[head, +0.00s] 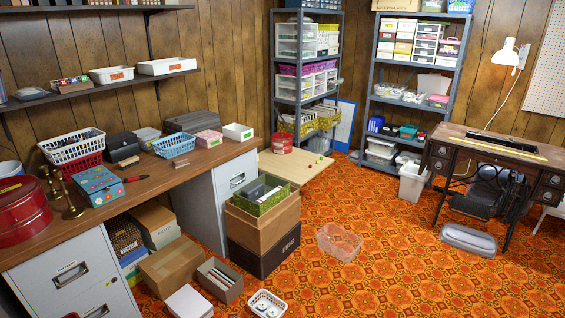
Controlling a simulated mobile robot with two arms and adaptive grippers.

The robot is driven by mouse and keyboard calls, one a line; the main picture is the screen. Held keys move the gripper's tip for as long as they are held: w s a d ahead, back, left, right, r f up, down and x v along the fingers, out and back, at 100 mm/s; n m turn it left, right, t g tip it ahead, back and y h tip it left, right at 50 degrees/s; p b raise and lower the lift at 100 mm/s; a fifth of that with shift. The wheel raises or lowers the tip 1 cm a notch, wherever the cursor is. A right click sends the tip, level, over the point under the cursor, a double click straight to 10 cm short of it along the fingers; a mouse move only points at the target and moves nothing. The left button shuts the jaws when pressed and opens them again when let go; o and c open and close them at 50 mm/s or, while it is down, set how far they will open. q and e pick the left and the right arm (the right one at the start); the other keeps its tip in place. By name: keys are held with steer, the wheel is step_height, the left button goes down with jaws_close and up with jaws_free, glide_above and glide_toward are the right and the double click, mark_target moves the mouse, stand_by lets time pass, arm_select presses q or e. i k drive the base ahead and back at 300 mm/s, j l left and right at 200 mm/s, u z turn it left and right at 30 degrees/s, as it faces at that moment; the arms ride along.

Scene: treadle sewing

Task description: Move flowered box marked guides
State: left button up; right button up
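Several boxes in the head view have flowered or patterned sides, and I cannot read the word guides on any of them. A blue flowered box (98,187) sits on the left part of the wooden desk. A small pink patterned box (208,141) sits farther back on the desk. A green patterned open box (262,206) holds dark and pale items on top of stacked brown boxes. Yellow-green patterned boxes (305,127) stand low on the corner shelf. Neither of my grippers is in view.
The wooden desk (150,185) also holds a round red tin (22,212), brass candlesticks and baskets. Cartons (171,265) and a small white basket (267,305) crowd the floor before it. A clear bin (339,241) lies mid-floor. Patterned floor (400,270) is open toward the treadle table (490,145).

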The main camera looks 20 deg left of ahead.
mark_target(330, 115)
steer(key=i+l+u, duration=0.1)
steer(key=i+u, duration=0.2)
steer(key=i+l+u, duration=0.3)
steer(key=i, duration=0.2)
steer(key=i+l+u, duration=0.3)
steer(key=i+j, duration=0.05)
